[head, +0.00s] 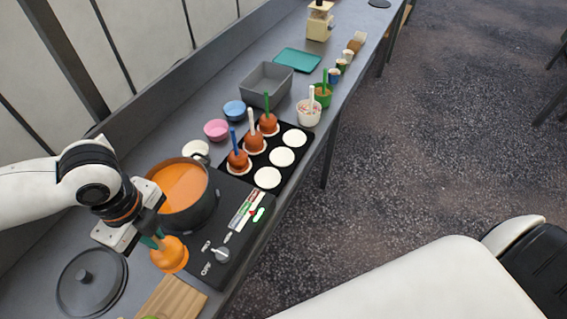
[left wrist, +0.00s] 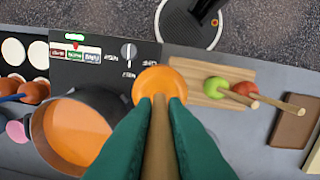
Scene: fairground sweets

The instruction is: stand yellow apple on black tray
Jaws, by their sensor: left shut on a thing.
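My left gripper (head: 152,240) is shut on the wooden stick of an orange-yellow apple (head: 170,255). The apple hangs below the fingers, beside the pot. In the left wrist view the apple (left wrist: 160,82) shows beyond the two teal fingers (left wrist: 160,105), with the stick between them. The black tray (head: 262,160) lies past the cooker. One row holds three brown-coated apples with blue, white and green sticks, standing on pale discs. The row nearer the table's front edge has three bare pale discs (head: 282,156). My right gripper is not in view.
A pot of orange liquid (head: 180,184) stands on the black cooker (head: 222,250), between apple and tray. A pot lid (head: 90,282) and wooden board (head: 172,300) lie near. Pink (head: 216,129) and blue bowls (head: 234,110) and a grey bin (head: 266,84) stand behind the tray.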

